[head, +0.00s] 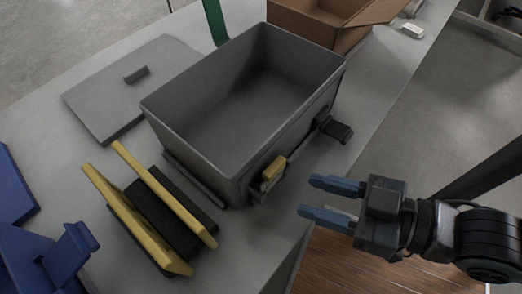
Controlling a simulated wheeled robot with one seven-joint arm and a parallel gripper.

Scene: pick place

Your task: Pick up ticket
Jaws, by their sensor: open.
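No thing is plainly recognisable as a ticket. A small pale yellow piece (273,173), which may be the ticket, sits against the front wall of the grey bin (190,155), by a dark bracket. My gripper (325,203) is at the right, with its two blue fingers apart and pointing left. It is to the right of the yellow piece, with a gap between them. Nothing is clearly held between the fingers. A small pale patch shows behind them, and I cannot tell what it is.
The open bin looks empty and stands on a grey table (60,115). A yellow and black rack (165,215) and blue parts (50,255) are at left. A cardboard box (300,22) and small white object (412,31) are at back.

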